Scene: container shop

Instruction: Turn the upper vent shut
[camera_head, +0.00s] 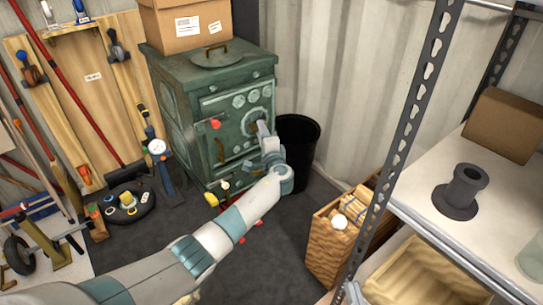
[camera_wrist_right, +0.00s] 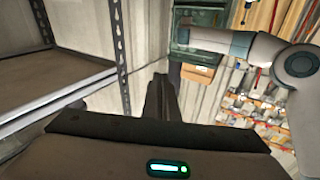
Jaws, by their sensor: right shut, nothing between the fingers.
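A green stove (camera_head: 190,100) stands against the back wall. Its front has several round pale discs (camera_head: 238,101) in a row near the top, perhaps the upper vent. My left gripper (camera_head: 262,128) is at the stove's front, just below the discs. It covers part of the door; whether it touches anything, and its finger gap, cannot be made out. My right gripper (camera_wrist_right: 160,85) shows in the right wrist view, shut and empty, away from the stove. The stove also shows there, upside down (camera_wrist_right: 182,55).
A wooden crate (camera_head: 330,245) and a metal shelf (camera_head: 410,185) are at the right. Tool boards (camera_head: 75,110) line the left. Dark floor (camera_head: 280,235) lies open in front.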

